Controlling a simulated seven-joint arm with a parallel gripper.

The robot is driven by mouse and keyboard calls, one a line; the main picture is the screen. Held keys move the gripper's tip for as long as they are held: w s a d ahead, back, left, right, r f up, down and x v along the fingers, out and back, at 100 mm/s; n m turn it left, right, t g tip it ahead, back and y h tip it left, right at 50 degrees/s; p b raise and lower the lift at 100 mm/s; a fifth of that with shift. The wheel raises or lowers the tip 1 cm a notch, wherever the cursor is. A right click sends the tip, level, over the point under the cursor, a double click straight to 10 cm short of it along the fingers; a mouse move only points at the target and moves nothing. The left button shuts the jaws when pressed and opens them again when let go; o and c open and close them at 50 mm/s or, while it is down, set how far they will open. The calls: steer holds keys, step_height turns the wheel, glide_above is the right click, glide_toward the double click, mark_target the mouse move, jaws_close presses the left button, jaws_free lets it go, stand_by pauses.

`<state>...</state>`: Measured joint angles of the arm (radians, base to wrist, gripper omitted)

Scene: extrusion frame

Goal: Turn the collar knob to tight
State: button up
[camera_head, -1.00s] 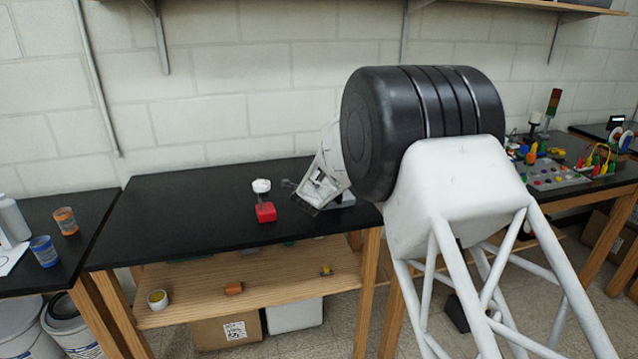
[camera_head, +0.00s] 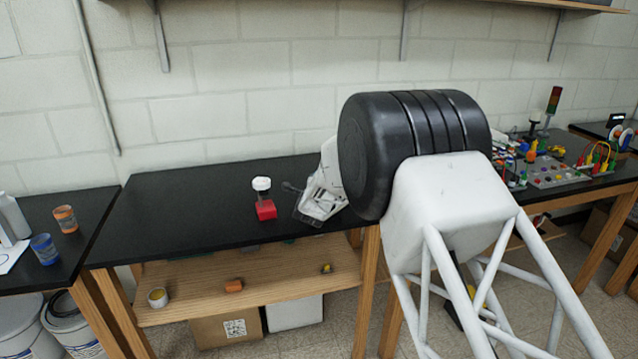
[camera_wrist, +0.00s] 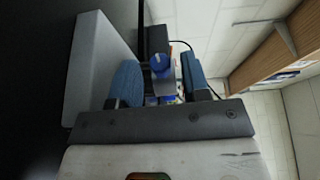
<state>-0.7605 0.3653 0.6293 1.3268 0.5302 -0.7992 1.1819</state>
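A blue knob (camera_wrist: 162,67) with a small pale mark shows in the wrist view, in front of a dark upright part (camera_wrist: 180,50). My gripper (camera_wrist: 160,80) is open. Its two blue-padded fingers stand apart to the left and right of the knob in that picture, with visible gaps. I cannot tell how deep the knob sits between them. In the head view my gripper end (camera_head: 317,204) is low over the black bench, partly hidden by my own arm. The blue knob cannot be made out there.
A red block (camera_head: 265,210) with a white-topped post (camera_head: 261,184) stands on the black bench (camera_head: 180,215), left of my gripper. The bench left of it is clear. A grey panel (camera_wrist: 98,70) lies close beside the left finger. A coloured button panel (camera_head: 560,175) stands far right.

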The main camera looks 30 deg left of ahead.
steer(key=shift+o, duration=0.2)
steer(key=shift+s, duration=0.1)
steer(key=shift+v, duration=3.85)
steer(key=shift+d, duration=0.1)
